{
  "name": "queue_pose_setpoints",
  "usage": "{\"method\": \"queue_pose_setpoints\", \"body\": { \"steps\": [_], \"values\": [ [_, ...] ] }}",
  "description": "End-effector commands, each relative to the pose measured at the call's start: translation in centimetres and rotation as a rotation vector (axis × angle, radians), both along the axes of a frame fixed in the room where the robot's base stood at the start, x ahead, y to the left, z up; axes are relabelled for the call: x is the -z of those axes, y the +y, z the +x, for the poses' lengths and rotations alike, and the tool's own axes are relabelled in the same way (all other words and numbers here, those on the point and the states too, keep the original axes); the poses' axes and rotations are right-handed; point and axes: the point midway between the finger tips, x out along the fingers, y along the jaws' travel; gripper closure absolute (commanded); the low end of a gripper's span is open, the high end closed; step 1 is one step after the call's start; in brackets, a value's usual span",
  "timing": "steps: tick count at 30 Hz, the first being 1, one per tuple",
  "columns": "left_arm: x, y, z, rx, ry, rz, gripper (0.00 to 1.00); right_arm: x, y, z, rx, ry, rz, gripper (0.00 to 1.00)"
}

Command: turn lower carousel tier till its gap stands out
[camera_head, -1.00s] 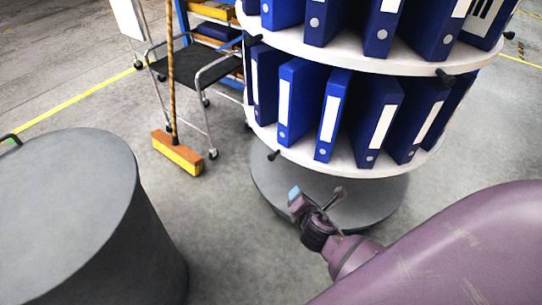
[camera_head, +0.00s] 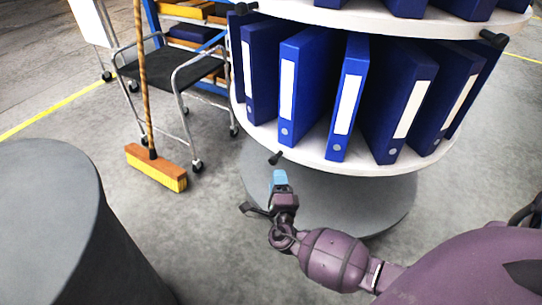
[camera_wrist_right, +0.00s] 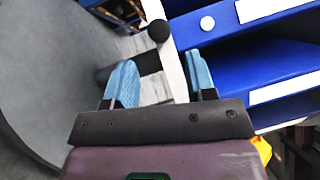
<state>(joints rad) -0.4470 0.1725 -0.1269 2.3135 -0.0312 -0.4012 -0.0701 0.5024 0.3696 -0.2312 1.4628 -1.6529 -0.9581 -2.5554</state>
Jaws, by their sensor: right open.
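The carousel's lower tier (camera_head: 330,163) is a round white shelf holding upright blue binders (camera_head: 299,90) with white labels. Its far side is hidden, and only narrow spaces show between the front binders. A black knob (camera_head: 276,157) sticks out from its front left rim. My right gripper (camera_head: 280,180), with light blue fingertips, is just below and in front of that knob in the head view. In the right wrist view the gripper (camera_wrist_right: 162,82) is open, with the black knob (camera_wrist_right: 159,32) and its stem just ahead of the fingers; contact is unclear. My left gripper is not in view.
The upper tier (camera_head: 400,27) with more binders overhangs above. The grey round base (camera_head: 345,205) stands below. A grey cylinder (camera_head: 45,215) stands at left. A broom (camera_head: 155,165) and black-topped trolley (camera_head: 172,68) stand behind left. Bare floor lies between.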

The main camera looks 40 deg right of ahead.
Motion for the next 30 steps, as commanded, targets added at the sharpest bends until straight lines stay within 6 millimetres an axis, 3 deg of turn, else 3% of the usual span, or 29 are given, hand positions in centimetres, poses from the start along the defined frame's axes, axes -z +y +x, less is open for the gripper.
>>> {"method": "queue_pose_setpoints", "body": {
  "steps": [18, 30],
  "values": [
    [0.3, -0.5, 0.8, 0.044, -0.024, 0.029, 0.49, -0.9, -4.6, 7.6, 0.000, 0.001, 0.006, 0.49],
    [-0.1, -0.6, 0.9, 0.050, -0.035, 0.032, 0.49, -1.4, -5.2, 8.5, 0.000, -0.001, 0.006, 0.49]
  ]
}}
